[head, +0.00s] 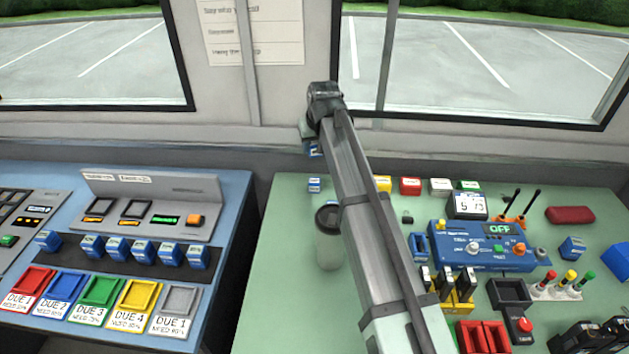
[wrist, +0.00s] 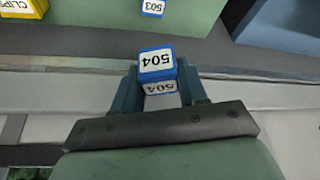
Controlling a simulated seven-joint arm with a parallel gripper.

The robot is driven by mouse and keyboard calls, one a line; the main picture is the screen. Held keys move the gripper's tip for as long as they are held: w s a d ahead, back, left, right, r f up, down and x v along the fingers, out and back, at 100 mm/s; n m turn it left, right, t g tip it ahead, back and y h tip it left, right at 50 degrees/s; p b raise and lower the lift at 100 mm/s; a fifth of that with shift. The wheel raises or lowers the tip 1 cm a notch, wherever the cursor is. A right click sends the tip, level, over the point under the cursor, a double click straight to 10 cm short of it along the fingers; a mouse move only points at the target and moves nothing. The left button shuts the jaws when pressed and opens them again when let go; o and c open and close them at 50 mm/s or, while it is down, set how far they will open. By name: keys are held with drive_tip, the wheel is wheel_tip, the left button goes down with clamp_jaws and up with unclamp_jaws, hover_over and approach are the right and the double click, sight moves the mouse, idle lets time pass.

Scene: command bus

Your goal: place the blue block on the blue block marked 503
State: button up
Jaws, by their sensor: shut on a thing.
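A blue block with a white face marked 504 (wrist: 157,62) is between the fingers of my gripper (wrist: 158,78), which is shut on it. In the head view my gripper (head: 311,140) is at the far end of my arm, above the table's back edge, and a bit of the held block (head: 315,151) shows under it. The blue block marked 503 (wrist: 152,8) is at the top of the wrist view. In the head view a small blue and white block (head: 314,185) stands on the green table below my gripper, apart from the held block.
The green table (head: 270,290) is bare around the small block's left side. A clear bottle with a dark lid (head: 328,240) stands nearer. Yellow (head: 383,184) and red (head: 410,186) labelled boxes stand to the right. A blue console (head: 60,185) is at the left.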

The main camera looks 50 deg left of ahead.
sight(314, 180)
drive_tip(key=shift+f, duration=0.3)
drive_tip(key=shift+n, duration=0.3)
drive_tip(key=shift+f, duration=4.7)
drive_tip(key=shift+f, duration=0.1)
drive_tip(key=o, duration=1.1)
drive_tip(key=shift+c, duration=0.2)
drive_tip(key=v, duration=1.2)
drive_tip(key=shift+w, duration=0.1)
